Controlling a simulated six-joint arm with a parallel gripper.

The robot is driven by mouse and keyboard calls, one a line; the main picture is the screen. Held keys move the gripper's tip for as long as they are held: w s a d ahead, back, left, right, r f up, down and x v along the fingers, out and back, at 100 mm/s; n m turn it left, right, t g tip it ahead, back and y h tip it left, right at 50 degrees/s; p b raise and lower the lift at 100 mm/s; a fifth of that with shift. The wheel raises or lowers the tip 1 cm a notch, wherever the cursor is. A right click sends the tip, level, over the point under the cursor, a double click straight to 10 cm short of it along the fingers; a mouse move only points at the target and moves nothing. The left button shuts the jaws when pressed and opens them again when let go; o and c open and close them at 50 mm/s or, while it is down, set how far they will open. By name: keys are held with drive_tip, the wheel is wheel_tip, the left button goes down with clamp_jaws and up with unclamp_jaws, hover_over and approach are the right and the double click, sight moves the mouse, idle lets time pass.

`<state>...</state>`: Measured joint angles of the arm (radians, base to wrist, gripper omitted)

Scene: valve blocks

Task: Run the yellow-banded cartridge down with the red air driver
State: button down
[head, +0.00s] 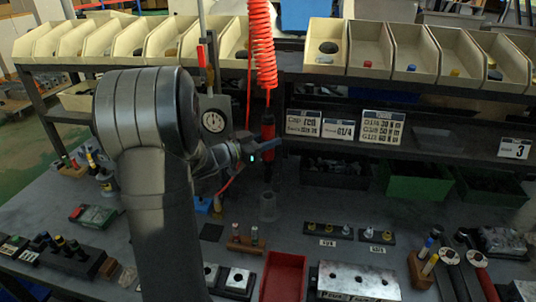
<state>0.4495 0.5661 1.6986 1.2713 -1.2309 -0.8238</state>
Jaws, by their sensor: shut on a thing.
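The red air driver (267,130) hangs upright from a coiled red hose (262,45) near the middle of the head view. My gripper (268,147) is shut on the driver's body, above the bench; its fingers partly hide the driver. The driver's dark lower end points down, above a clear cup-like piece (267,207). A silver valve block (358,281) lies at the front, right of centre. A yellow-banded piece (430,265) stands in a wooden holder at the right. I cannot tell whether it is the task's cartridge; other yellow-marked pieces (75,245) stand in a black rack at the left.
A red tray (284,278) sits left of the valve block. A small wooden stand (245,244) and labelled fitting plates (328,231) are behind them. A shelf of cream bins (375,55) crosses the back, with a round gauge (213,122) below. My arm hides part of the left bench.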

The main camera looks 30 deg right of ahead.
wheel_tip(320, 180, up, 2)
drive_tip(key=shift+r, duration=0.15)
drive_tip(key=shift+w+a+r, duration=0.1)
drive_tip(key=shift+a+r, duration=0.05)
drive_tip(key=shift+r, duration=0.15)
drive_tip(key=w+a+f+n+t+y, duration=0.55)
drive_tip(key=w+a, duration=0.25)
drive_tip(key=a, duration=0.6)
drive_tip(key=w+a+f+n+t+y, duration=0.4)
drive_tip(key=w+a+n+t+y, duration=0.3)
drive_tip(key=a, duration=0.7)
drive_tip(key=w+a+f+n+t+y, duration=0.55)
drive_tip(key=w+a, duration=0.25)
drive_tip(key=a, duration=0.6)
drive_tip(key=s+d+r+m+g+h, duration=0.25)
drive_tip(key=r+m+h, duration=0.35)
drive_tip(key=r+h, duration=0.3)
drive_tip(key=s+d+r+m+g+h, duration=0.1)
drive_tip(key=s+m+g+h, duration=0.5)
drive_tip(key=s, duration=0.2)
drive_tip(key=shift+s+d+r+h, duration=0.25)
drive_tip(key=shift+s+r+h, duration=0.05)
drive_tip(key=shift+s, duration=0.1)
drive_tip(key=shift+a+g, duration=0.1)
drive_tip(key=shift+g, duration=0.15)
